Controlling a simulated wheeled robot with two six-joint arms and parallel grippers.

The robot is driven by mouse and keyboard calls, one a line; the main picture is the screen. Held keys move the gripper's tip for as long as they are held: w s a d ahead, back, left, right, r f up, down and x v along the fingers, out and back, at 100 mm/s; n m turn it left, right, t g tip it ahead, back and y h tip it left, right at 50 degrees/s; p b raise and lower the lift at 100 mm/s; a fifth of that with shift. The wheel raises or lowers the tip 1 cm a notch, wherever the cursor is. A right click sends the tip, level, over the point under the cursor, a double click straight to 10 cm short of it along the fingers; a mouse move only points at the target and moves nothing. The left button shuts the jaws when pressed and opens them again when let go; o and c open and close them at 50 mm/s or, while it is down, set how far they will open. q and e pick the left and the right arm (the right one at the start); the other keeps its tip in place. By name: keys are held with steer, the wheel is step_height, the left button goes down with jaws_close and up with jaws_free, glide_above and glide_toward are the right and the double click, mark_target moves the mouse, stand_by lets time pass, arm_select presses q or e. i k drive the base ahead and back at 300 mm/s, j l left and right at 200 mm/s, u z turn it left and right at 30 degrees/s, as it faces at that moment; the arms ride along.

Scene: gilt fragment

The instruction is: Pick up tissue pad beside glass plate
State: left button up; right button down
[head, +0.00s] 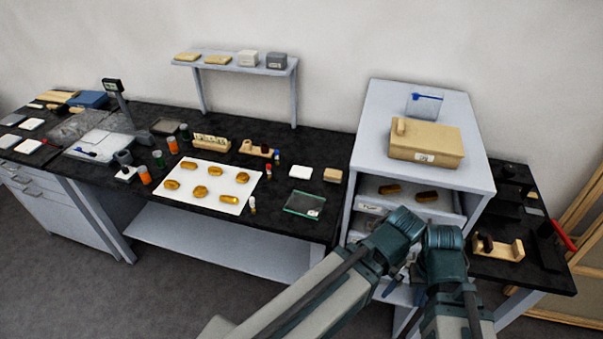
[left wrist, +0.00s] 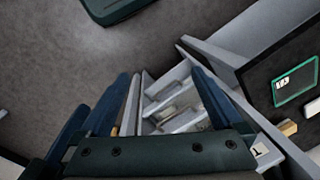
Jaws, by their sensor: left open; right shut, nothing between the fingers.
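The glass plate (head: 304,204) lies flat on the black bench, left of the white cabinet. Behind it lie a small white square pad (head: 301,173) and a tan block (head: 332,174); the white one looks like the tissue pad. In the left wrist view, the glass plate (left wrist: 296,83) is at the right, with the tan block (left wrist: 287,128) below it. My left gripper (left wrist: 163,75) is open and empty, over an open compartmented drawer.
The white cabinet (head: 450,98) with a tan box (head: 427,142) on top stands right of the plate. A white sheet (head: 224,198) with several gold pieces lies to the left. An open drawer (left wrist: 172,110) sticks out below. A shelf (head: 236,65) stands behind.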

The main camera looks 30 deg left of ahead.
mark_target(296, 171)
steer(key=z, duration=0.25)
steer(key=j+z, duration=0.3)
steer(key=k+j+z, duration=0.15)
steer(key=j+z, duration=0.2)
steer(key=j, duration=0.15)
steer(key=k+j, duration=0.15)
steer(key=j, duration=0.3)
steer(key=k+j+z, duration=0.1)
steer(key=j, duration=0.3)
steer(key=k+j, duration=0.15)
steer(key=j, duration=0.3)
steer(key=k+j+z, duration=0.1)
steer(key=j, duration=0.3)
steer(key=k+j, duration=0.2)
steer(key=j, duration=0.2)
steer(key=k+j+z, duration=0.1)
steer(key=j, duration=0.35)
steer(key=i+l, duration=0.3)
steer(key=l, duration=0.2)
